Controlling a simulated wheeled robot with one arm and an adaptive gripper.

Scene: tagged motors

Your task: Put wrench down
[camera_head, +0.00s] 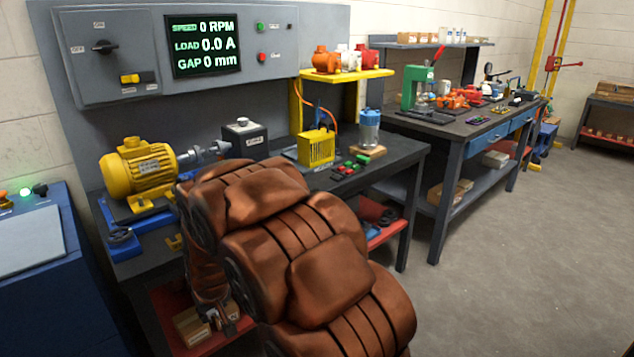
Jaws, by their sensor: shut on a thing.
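My arm in its brown padded cover fills the lower middle of the view, bending over the front of the near bench (395,152). Its far end hangs down at the bench's front edge, and my gripper (222,318) shows small and dark below it, over the lower red shelf (165,297). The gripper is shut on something. I cannot make out the wrench clearly, as it is small and partly hidden there. A cardboard box (190,326) sits on the shelf just left of the gripper.
A blue cabinet (40,290) stands at left. A second bench (455,128) is behind. The floor at right is clear.

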